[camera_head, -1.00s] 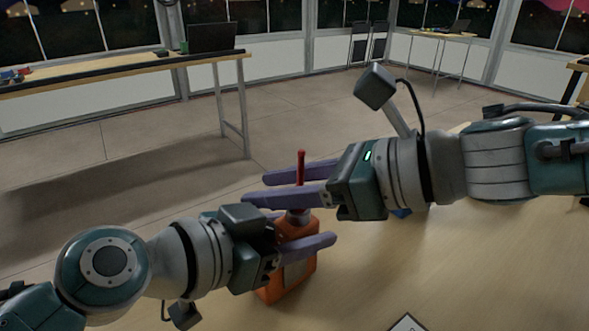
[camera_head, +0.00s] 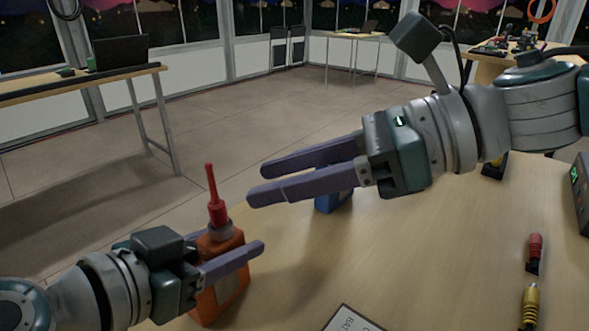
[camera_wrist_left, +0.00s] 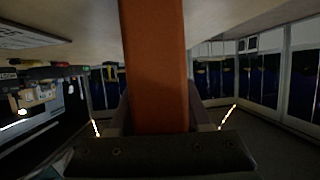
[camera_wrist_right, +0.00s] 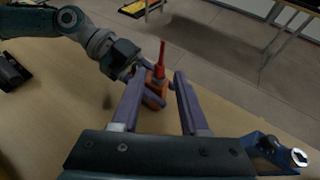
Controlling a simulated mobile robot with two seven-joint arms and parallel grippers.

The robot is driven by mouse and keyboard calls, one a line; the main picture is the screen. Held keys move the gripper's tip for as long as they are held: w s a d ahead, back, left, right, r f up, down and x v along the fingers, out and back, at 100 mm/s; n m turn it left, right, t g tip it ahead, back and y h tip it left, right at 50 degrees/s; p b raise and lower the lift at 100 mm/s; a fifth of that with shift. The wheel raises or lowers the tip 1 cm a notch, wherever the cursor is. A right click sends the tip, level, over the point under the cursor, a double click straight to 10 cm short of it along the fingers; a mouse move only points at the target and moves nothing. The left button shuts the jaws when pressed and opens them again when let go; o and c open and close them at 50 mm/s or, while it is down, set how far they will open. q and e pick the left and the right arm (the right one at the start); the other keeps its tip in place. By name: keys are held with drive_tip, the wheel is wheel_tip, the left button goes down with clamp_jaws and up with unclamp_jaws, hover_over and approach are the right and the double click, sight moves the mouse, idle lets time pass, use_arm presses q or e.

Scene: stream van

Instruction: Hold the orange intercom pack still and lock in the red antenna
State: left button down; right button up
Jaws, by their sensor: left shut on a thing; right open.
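The orange intercom pack (camera_head: 222,284) stands upright on the table at the lower left of the head view. My left gripper (camera_head: 240,262) is shut on it, and the pack's orange side (camera_wrist_left: 155,70) fills the middle of the left wrist view. The red antenna (camera_head: 215,195) stands on top of the pack at its grey collar, leaning slightly; I cannot tell whether it is locked. It also shows in the right wrist view (camera_wrist_right: 161,60). My right gripper (camera_head: 256,183) is open and empty, up and to the right of the antenna, apart from it.
A blue pack (camera_head: 331,201) stands behind my right gripper's fingers. A red-and-black connector (camera_head: 534,253) and a yellow one (camera_head: 529,306) lie at the right. A printed card (camera_head: 352,320) lies at the front edge of view. The middle of the table is clear.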

use_arm(q)
drive_tip(key=shift+c, duration=1.4)
unclamp_jaws()
use_arm(e)
drive_tip(key=shift+d+r, duration=0.25)
drive_tip(key=shift+d, duration=0.25)
